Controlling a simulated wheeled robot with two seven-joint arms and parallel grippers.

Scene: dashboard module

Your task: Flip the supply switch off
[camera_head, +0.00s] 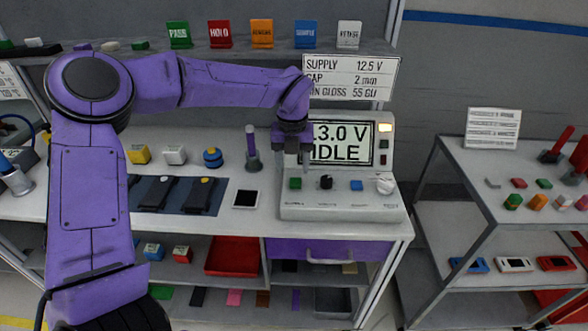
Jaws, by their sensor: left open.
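A light grey supply console (345,207) stands on the workbench. Its display (343,146) reads 13.0 V and IDLE. A row of controls sits on its front panel: a green button (295,183), a black knob (326,182), a blue button (356,185) and a white control (385,184). The labels below them are too small to read, so I cannot tell which is the supply switch. My left gripper (292,153) points down with open, empty fingers. It is in front of the display's left edge, above the green button, and appears apart from it.
A sign (350,77) above the console lists SUPPLY 12.5 V. A purple-handled tool (252,148) stands left of my gripper. Dark modules (155,193) and a small black-faced block (245,199) lie left of the console. A separate cart (485,190) stands right.

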